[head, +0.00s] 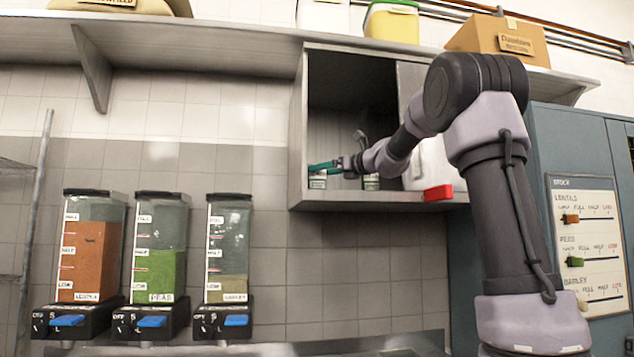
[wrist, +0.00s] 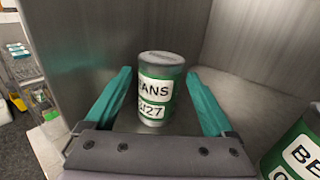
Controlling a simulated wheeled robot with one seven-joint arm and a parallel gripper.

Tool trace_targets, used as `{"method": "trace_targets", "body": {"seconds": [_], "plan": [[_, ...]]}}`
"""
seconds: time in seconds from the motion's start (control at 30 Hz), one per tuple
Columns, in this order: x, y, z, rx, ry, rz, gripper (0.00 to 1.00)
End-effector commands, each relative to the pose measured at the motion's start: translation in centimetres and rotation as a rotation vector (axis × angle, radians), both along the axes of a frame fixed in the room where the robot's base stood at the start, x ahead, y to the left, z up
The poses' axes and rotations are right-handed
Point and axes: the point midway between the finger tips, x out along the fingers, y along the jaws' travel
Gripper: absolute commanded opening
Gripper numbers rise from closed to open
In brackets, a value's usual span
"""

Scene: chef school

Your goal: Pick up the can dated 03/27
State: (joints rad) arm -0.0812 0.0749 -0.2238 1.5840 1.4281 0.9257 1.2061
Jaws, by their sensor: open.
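In the wrist view a green can (wrist: 160,88) with white labels stands upright in the cupboard. Its labels read "ANS" and a date ending in "27"; the rest is turned out of sight. My gripper (wrist: 160,98) is open, with one teal finger on each side of this can and visible gaps between. A second green can (wrist: 294,152) labelled "BE" is at the lower right; its date is out of view. In the head view my gripper (head: 325,167) reaches into the cupboard above a can (head: 317,181), with the other can (head: 371,182) to its right.
The open steel cupboard (head: 300,130) has a wall close on the left of my gripper. A white container (head: 430,165) and a red object (head: 438,193) are at its right.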

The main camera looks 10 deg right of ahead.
Motion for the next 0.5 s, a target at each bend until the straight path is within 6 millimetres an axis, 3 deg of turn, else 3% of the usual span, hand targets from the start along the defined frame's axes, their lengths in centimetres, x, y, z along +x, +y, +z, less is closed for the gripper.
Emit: {"method": "trace_targets", "body": {"seconds": [0.1,0.37,0.5], "plan": [[1.4,1.1,0.0,-0.002,0.0,0.0,0.88],[1.7,1.3,0.0,-0.001,-0.001,0.0,0.88],[1.7,1.3,0.0,-0.001,-0.001,0.0,0.34]]}}
